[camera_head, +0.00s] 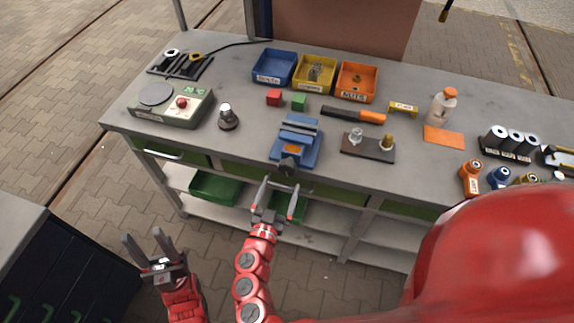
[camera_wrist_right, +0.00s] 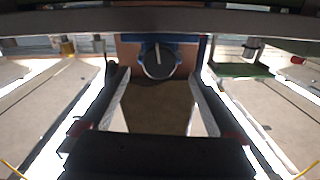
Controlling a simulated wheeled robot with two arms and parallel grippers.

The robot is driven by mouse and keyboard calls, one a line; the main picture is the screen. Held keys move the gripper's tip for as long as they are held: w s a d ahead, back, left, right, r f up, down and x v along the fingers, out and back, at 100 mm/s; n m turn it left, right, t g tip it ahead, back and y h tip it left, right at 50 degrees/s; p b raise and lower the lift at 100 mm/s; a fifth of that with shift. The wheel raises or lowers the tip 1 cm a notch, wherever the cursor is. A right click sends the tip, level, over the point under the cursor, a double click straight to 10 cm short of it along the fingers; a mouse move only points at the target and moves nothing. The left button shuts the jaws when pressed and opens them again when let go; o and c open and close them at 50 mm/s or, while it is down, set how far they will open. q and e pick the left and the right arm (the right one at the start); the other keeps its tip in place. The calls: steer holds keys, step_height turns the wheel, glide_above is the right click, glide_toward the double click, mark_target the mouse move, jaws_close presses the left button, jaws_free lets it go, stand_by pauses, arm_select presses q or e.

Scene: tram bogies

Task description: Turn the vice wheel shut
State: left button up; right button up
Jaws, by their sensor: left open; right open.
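The blue vice (camera_head: 305,133) stands at the front edge of the grey workbench, with an orange patch between its parts. Its dark wheel (camera_head: 288,166) faces me at the bench's front edge. In the right wrist view the wheel (camera_wrist_right: 158,62) is a dark disc with a light line, under the blue vice body (camera_wrist_right: 150,38). My right gripper (camera_head: 281,183) is open and empty, just in front of and below the wheel, apparently apart from it. Its fingers (camera_wrist_right: 158,82) appear either side of the wheel in the wrist view. My left gripper (camera_head: 142,233) is open and empty, low at the left, away from the bench.
Blue (camera_head: 274,66), yellow (camera_head: 315,74) and orange (camera_head: 357,81) bins stand behind the vice. A button box (camera_head: 172,106) is left; a dark fixture plate (camera_head: 368,149) is right. Green drawers and shelf bins (camera_head: 215,187) lie below the bench top.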

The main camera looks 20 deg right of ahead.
mark_target(286, 171)
steer(key=p+x, duration=0.1)
steer(key=x, duration=0.5)
steer(key=shift+r, duration=0.15)
steer(key=shift+w+d, duration=0.3)
steer(key=shift+c, duration=0.3)
